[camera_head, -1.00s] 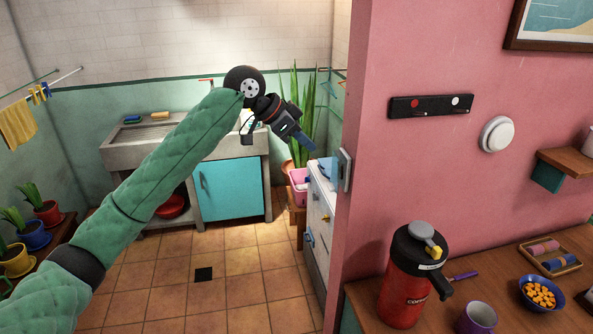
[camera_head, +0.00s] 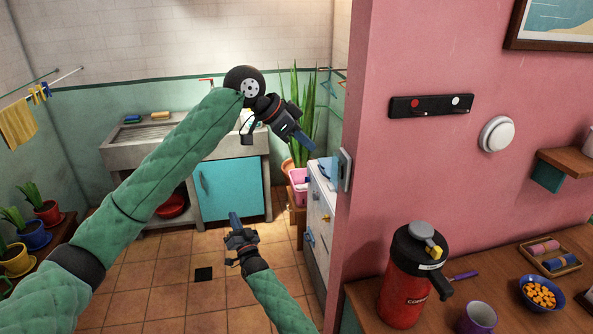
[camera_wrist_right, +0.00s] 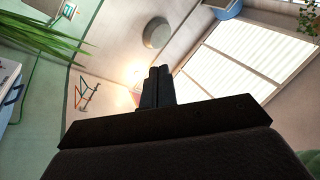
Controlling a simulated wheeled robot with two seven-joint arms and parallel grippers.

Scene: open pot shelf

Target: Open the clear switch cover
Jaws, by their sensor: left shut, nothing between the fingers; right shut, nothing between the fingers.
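A small pale plate (camera_head: 345,169), which looks like the switch with its clear cover, is on the narrow end of the pink wall. I see it edge-on and cannot tell whether the cover is open or closed. My left gripper (camera_head: 309,145) is shut and empty, just left of and a little above the plate in the picture, apart from it. My right gripper (camera_head: 235,218) is shut and empty, pointing up over the tiled floor, lower left of the plate. Its closed fingers also show in the right wrist view (camera_wrist_right: 157,75), where no switch is visible.
The pink wall (camera_head: 420,170) fills the right side. A counter in front of it holds a red flask (camera_head: 402,290), a purple cup (camera_head: 478,317) and a blue bowl (camera_head: 540,294). A white drawer unit (camera_head: 320,215) and a plant stand behind the wall's end.

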